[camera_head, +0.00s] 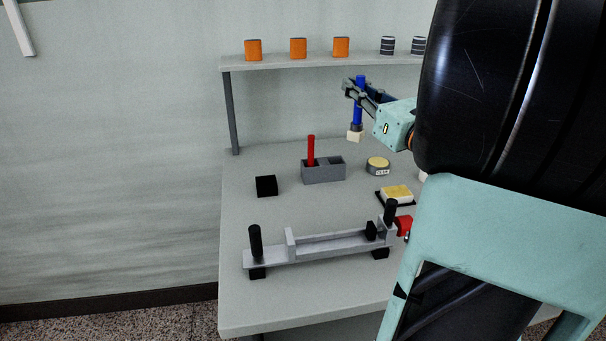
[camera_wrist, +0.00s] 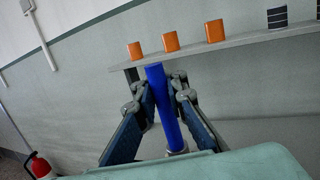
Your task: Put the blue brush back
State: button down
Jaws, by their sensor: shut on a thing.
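The blue brush (camera_head: 358,104) is upright, with a blue handle, a dark band and pale bristles at the bottom. My gripper (camera_head: 354,84) is shut on the upper part of its handle. In the wrist view the blue handle (camera_wrist: 162,103) stands between my two fingers (camera_wrist: 158,92). The brush appears held above the back of the table, though I cannot tell its exact height. A grey two-part holder (camera_head: 323,174) stands on the table below and left of it. A red-handled tool (camera_head: 311,151) is upright in its left compartment; the right compartment looks empty.
A shelf (camera_head: 290,63) with orange spools (camera_head: 298,48) and striped spools (camera_head: 387,45) runs along the back. A black block (camera_head: 266,186), a round tin (camera_head: 378,165), a yellow pad (camera_head: 397,193) and a grey spindle fixture (camera_head: 320,250) are on the table (camera_head: 237,300).

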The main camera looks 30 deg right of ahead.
jog(key=w+d+f+b, duration=0.3)
jog(key=w+d+f, duration=0.1)
jog(key=w+f, duration=0.8)
jog(key=shift+w+f+b, duration=0.4)
jog(key=shift+w, duration=0.25)
jog(key=shift+f, duration=0.1)
jog(key=shift+f, duration=0.15)
jog(key=c, duration=2.5)
grip_release()
jog(key=shift+f+b, duration=0.1)
jog(key=shift+b, duration=0.2)
jog(key=o, duration=0.5)
